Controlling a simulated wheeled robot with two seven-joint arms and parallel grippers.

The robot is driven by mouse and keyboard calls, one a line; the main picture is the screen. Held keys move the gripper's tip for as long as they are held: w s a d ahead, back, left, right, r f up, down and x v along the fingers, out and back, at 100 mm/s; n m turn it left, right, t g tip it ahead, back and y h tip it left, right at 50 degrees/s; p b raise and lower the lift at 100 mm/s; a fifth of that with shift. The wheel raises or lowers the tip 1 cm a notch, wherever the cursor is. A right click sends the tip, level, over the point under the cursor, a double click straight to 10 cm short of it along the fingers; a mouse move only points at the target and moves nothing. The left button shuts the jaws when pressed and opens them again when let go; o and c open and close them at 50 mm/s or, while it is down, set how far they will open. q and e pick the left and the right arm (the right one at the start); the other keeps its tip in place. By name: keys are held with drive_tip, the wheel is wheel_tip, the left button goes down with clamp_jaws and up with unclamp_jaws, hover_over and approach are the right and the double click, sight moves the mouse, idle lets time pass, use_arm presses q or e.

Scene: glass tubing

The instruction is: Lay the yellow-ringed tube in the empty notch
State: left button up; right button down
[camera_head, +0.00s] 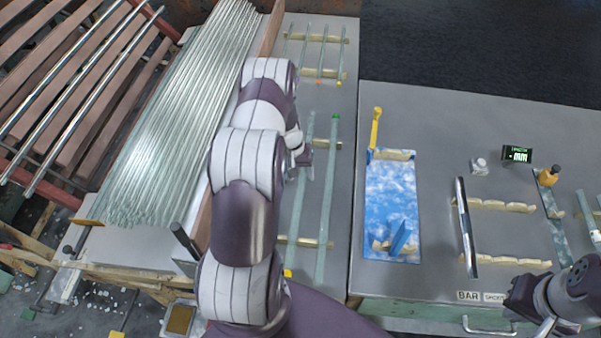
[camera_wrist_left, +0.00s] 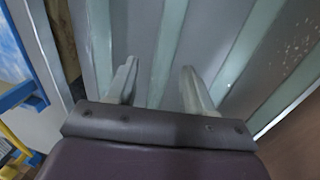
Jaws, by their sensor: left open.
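A long pale green glass tube (camera_head: 300,195) with a yellow mark (camera_head: 288,272) at its near end lies on wooden notched supports (camera_head: 305,241), partly behind my left arm. A second tube (camera_head: 327,200) with a green end lies to its right. My left gripper (camera_head: 303,158) is low over the supports, near the yellow-marked tube. In the left wrist view my left gripper (camera_wrist_left: 158,82) is open, and a tube (camera_wrist_left: 165,50) runs between its fingers in the picture; no ring shows there. My right gripper (camera_head: 525,297) is at the lower right edge, its jaws unclear.
Shorter tubes with orange and yellow ends lie on a farther rack (camera_head: 325,73). A thick stack of clear tubes (camera_head: 185,110) fills the left. On the right table stand a blue board (camera_head: 392,205), notched wooden strips (camera_head: 498,204) with a dark bar (camera_head: 467,225), and a small display (camera_head: 517,155).

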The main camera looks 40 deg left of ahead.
use_arm(q)
wheel_tip(320, 180, up, 12)
drive_tip(key=s+a+f+b, duration=0.1)
drive_tip(key=b, duration=0.1)
drive_tip(key=s+d+r+m, duration=0.1)
drive_tip(key=s+d+r, duration=0.15)
drive_tip(key=d, duration=0.25)
drive_tip(key=s+d+r+m+y, duration=0.1)
drive_tip(key=d+r, duration=0.2)
drive_tip(key=d, duration=0.1)
drive_tip(key=s+d+r+m, duration=0.1)
drive_tip(key=d+r, duration=0.2)
drive_tip(key=d, duration=0.2)
drive_tip(key=s+d+r+m+y, duration=0.1)
drive_tip(key=s+d+r+m, duration=0.1)
drive_tip(key=s+d, duration=0.5)
drive_tip(key=s+m, duration=0.1)
drive_tip(key=s, duration=0.2)
drive_tip(key=shift+r, duration=0.3)
drive_tip(key=shift+a, duration=0.1)
